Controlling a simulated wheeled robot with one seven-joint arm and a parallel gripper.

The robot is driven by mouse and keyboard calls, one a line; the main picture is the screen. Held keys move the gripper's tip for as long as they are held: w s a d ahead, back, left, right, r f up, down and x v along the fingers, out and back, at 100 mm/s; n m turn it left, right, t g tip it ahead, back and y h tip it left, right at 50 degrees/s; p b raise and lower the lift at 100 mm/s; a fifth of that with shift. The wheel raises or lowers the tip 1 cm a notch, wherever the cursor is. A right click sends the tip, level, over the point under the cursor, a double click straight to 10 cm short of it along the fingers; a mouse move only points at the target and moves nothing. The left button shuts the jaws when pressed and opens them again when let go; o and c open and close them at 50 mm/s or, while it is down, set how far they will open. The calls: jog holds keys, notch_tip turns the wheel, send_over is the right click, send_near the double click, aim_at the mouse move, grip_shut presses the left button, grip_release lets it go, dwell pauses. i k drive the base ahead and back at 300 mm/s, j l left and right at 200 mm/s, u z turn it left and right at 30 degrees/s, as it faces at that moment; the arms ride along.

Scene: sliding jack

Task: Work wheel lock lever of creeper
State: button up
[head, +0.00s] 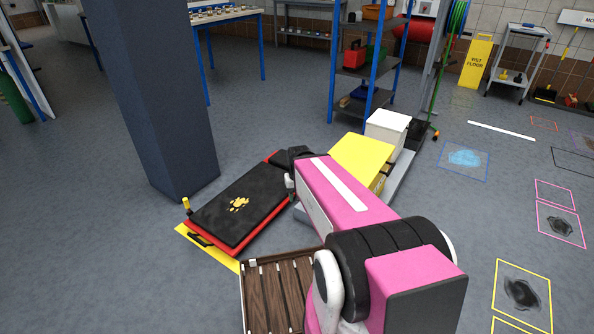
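The creeper (225,218) is a low red board with a black pad and a yellow paw-like mark. It lies on the floor left of my pink arm, beside the dark pillar. A small upright lever with a yellow knob (186,202) stands at its near left corner; it looks like the wheel lock lever. A black handle (200,240) is on its near edge. The wheels cannot be made out. My arm covers the area right of the creeper, and my gripper cannot be made out.
A thick dark pillar (150,90) stands close behind the creeper's left side. A brown slatted crate (272,292) is near the creeper's front right. A yellow box (362,155) and a blue-post shelf (370,70) are behind my arm. The floor at left is clear.

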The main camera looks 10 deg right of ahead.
aim_at(187, 205)
jog(key=k+z, duration=0.1)
jog(key=k, duration=1)
jog(key=z, duration=0.45)
jog(key=k+z, duration=0.15)
jog(key=z, duration=0.25)
jog(key=l+z, duration=0.1)
jog(key=z, duration=0.35)
jog(key=j+z, duration=0.1)
jog(key=j, duration=1.05)
jog(key=k+j, duration=0.1)
jog(key=j, duration=3.3)
jog(key=k+j, duration=0.1)
jog(key=j, duration=2.15)
jog(key=k+l, duration=0.1)
jog(key=k+z, duration=0.05)
